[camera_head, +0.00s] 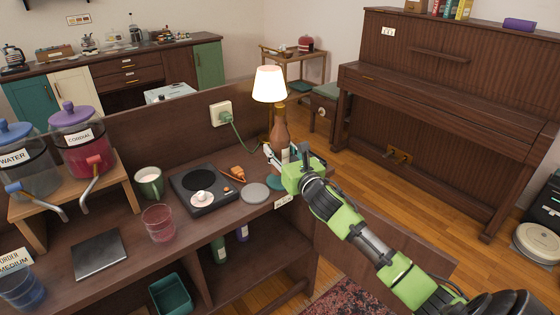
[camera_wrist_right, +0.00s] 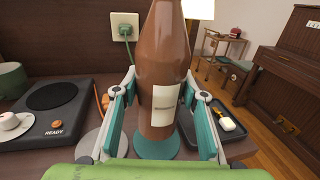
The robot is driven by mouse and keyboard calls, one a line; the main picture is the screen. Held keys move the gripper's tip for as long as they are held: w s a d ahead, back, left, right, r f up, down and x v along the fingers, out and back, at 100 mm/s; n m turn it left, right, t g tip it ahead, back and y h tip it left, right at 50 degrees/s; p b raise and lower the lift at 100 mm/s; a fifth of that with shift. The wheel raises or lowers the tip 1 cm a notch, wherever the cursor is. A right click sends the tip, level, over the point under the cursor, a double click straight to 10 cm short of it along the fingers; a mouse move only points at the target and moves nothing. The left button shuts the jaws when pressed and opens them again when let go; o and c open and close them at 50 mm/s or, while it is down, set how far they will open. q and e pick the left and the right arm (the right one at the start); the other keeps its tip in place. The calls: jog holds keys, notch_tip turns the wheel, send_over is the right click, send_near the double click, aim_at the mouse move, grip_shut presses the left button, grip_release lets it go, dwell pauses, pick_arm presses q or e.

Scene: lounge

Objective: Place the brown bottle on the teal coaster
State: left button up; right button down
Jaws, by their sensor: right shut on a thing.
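The brown bottle (camera_head: 280,133) is upright, with a pale label facing my right wrist camera. My right gripper (camera_head: 280,158) is shut on it, with one finger on each side of the bottle (camera_wrist_right: 163,50) in the right wrist view. The teal coaster (camera_wrist_right: 157,149) shows directly under the bottle's base. In the head view the teal coaster (camera_head: 273,183) is partly hidden by my gripper. I cannot tell whether the base touches the coaster or hangs just above it. My left gripper is not in view.
A grey coaster (camera_head: 255,193) lies just left of the teal one. A lit lamp (camera_head: 270,84) stands behind the bottle.

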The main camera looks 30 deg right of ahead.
jog(key=shift+w+d+f, duration=0.2)
jog(key=shift+w, duration=0.05)
notch_tip(320, 180, down, 3)
jog(key=shift+w+f, duration=0.1)
jog(key=shift+f, duration=0.05)
jog(key=shift+f, duration=0.15)
jog(key=c, duration=1.3)
grip_release()
jog(key=shift+f, duration=0.15)
jog(key=shift+o, duration=0.2)
